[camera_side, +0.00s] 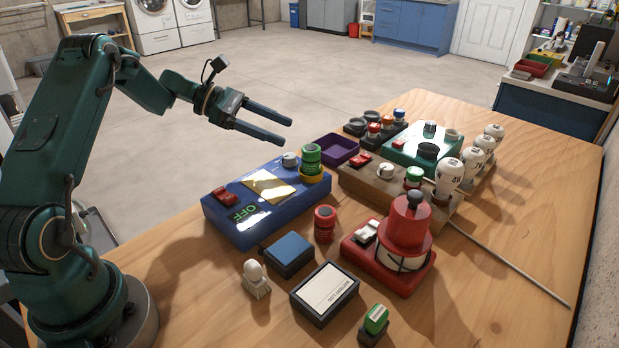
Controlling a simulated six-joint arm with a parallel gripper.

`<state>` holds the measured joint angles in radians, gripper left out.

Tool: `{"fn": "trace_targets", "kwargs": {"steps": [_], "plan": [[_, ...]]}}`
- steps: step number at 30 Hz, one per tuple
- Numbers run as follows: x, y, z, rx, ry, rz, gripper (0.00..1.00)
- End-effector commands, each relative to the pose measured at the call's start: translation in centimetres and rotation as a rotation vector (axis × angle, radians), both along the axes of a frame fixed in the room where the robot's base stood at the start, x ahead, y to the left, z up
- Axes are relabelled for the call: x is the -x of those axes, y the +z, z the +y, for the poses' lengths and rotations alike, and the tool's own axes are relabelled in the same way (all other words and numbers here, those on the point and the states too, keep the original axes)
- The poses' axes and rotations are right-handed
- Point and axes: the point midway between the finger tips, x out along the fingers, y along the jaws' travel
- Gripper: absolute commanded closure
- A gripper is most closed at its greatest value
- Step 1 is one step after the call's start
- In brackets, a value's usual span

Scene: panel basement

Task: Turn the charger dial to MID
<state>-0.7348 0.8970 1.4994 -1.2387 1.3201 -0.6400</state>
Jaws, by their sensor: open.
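A blue box (240,232) stands at the left of the table, with a red switch (223,196), a glossy yellowish plate and green OFF lettering on top. A grey knob (290,159) sits near its back edge, beside a green cylinder (311,158) in a yellow ring. This box may be the charger; no MID mark is readable and I cannot tell the knob's setting. A white dial (386,171) also shows on a wooden block (357,182). My gripper (288,132) is open and empty, its fingers pointing right, in the air above the blue box's back side.
A purple tray (333,150), a dark block with several knobs and a green panel (400,146) stand behind. Several numbered bulbs (449,176) stand right. A red device (405,231), red cylinder (325,224), dark boxes and stamps are in front. A thin rod (510,263) lies at right.

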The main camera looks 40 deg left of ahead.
Motion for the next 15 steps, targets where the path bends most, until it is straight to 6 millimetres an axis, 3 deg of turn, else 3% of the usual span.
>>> {"fn": "trace_targets", "kwargs": {"steps": [3, 8, 15], "plan": [[0.6, -3.1, 2.2, 0.058, 0.066, 0.051, 0.31], [1.4, -5.0, 3.3, 0.094, 0.105, 0.087, 0.31], [-0.2, -6.0, 1.4, 0.092, 0.103, 0.087, 0.31]]}}
